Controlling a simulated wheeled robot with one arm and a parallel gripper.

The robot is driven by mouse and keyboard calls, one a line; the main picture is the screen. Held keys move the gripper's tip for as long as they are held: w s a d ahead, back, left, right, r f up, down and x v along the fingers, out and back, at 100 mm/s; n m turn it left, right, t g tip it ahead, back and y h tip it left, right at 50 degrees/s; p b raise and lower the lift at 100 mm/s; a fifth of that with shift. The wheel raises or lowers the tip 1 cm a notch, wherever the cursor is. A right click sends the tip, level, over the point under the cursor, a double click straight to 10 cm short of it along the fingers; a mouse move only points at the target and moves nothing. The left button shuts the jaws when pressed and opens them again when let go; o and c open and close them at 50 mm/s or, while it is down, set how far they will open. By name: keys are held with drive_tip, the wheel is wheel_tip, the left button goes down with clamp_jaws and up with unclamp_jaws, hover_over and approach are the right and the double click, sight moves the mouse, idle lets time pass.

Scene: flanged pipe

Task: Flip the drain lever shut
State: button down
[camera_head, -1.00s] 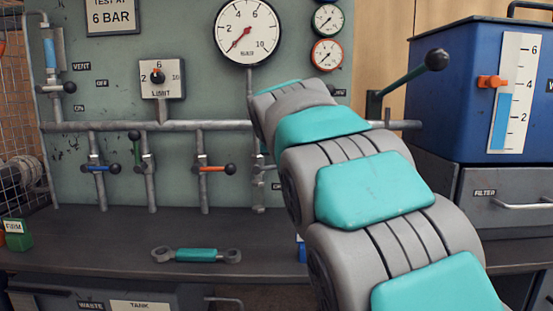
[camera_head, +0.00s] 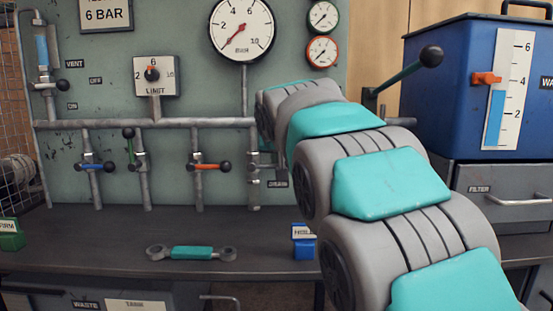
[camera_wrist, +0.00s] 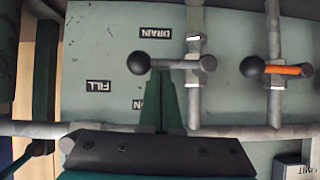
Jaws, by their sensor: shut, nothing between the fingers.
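The drain lever (camera_wrist: 172,64) shows in the wrist view as a short grey bar with a black ball knob, lying crosswise to its upright pipe. The DRAIN label (camera_wrist: 155,33) is beside it, upside down in this view. My gripper (camera_wrist: 164,76) is shut and empty, its narrow green fingertips close to the bar near the knob. I cannot tell whether they touch it. In the head view my arm hides the gripper and the lever; the lower drain pipe (camera_head: 254,190) and the DRAIN label (camera_head: 277,184) show left of my arm.
Blue (camera_head: 92,166), green (camera_head: 130,148) and orange (camera_head: 207,166) valve levers stand left of the drain pipe. A horizontal pipe (camera_wrist: 255,132) crosses near my gripper. A wrench (camera_head: 192,253) and a blue HOLD block (camera_head: 304,245) are on the bench. A blue tank (camera_head: 450,80) stands right.

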drive_tip(key=w+r+p+v, duration=0.1)
drive_tip(key=r+p+v, duration=0.1)
drive_tip(key=v, duration=1)
drive_tip(key=shift+a+r, duration=0.25)
drive_tip(key=shift+r, duration=0.1)
drive_tip(key=shift+s, duration=0.1)
drive_tip(key=s+d+f+g+h+p, duration=0.1)
drive_tip(key=s+d+f+g+p, duration=0.2)
drive_tip(key=s+d+f, duration=0.35)
drive_tip(key=s+d+f+g+p, duration=0.2)
drive_tip(key=s+d+f+g, duration=0.1)
drive_tip(key=s+f, duration=0.6)
drive_tip(key=s+f+g+p, duration=0.1)
drive_tip(key=s+f+g, duration=0.1)
drive_tip(key=s+f, duration=0.3)
drive_tip(key=s+d+f+g+p, duration=0.1)
drive_tip(key=s+f, duration=0.4)
drive_tip(key=s, duration=0.7)
drive_tip(key=s+f+g+y+p, duration=0.1)
drive_tip(key=s+f+g, duration=0.3)
drive_tip(key=s, duration=0.4)
drive_tip(key=shift+s+d+f+n+p, duration=0.35)
drive_tip(key=shift+f+p, duration=0.25)
drive_tip(key=shift+p, duration=0.25)
